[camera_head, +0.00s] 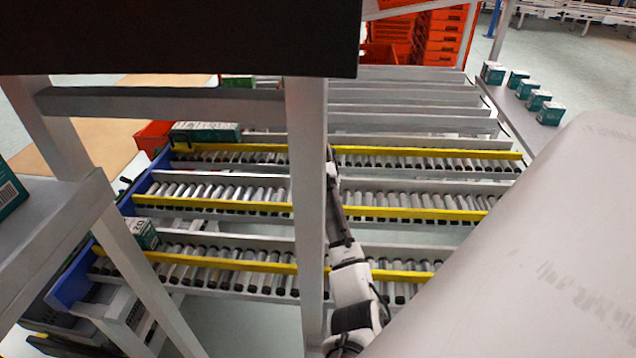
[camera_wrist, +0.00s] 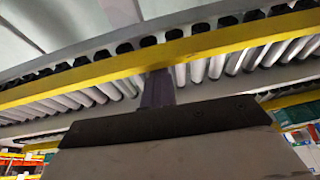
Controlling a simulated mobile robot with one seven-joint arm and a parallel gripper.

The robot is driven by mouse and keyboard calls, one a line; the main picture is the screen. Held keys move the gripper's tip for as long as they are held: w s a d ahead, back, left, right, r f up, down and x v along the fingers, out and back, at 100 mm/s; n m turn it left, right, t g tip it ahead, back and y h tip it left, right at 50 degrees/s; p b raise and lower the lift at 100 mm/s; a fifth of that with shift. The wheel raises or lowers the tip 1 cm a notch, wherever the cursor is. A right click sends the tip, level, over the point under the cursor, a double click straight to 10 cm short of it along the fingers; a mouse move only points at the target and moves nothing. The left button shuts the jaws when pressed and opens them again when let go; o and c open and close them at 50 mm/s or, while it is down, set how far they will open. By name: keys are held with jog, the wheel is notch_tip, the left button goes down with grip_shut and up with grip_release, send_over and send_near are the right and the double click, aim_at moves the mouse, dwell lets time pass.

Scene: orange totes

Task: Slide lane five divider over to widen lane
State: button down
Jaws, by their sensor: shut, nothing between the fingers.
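Three yellow divider rails run across the roller lanes in the head view: far (camera_head: 430,153), middle (camera_head: 400,212) and near (camera_head: 200,262). I cannot tell which one is lane five's. Another yellow rail (camera_wrist: 292,98) shows beyond at right.
The grey post (camera_head: 307,200) stands in front of the lanes. A teal box (camera_head: 205,131) lies at the left end of the far lane, another (camera_head: 142,234) on the near lane. Several teal boxes (camera_head: 518,80) stand on a right shelf. Orange totes (camera_head: 430,35) stand behind.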

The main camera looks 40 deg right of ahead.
jog(key=shift+s+a+f, duration=0.15)
jog(key=shift+a+f, duration=0.05)
jog(key=shift+r, duration=0.3)
jog(key=v, duration=1.3)
jog(key=shift+r, duration=0.3)
jog(key=shift+d, duration=0.1)
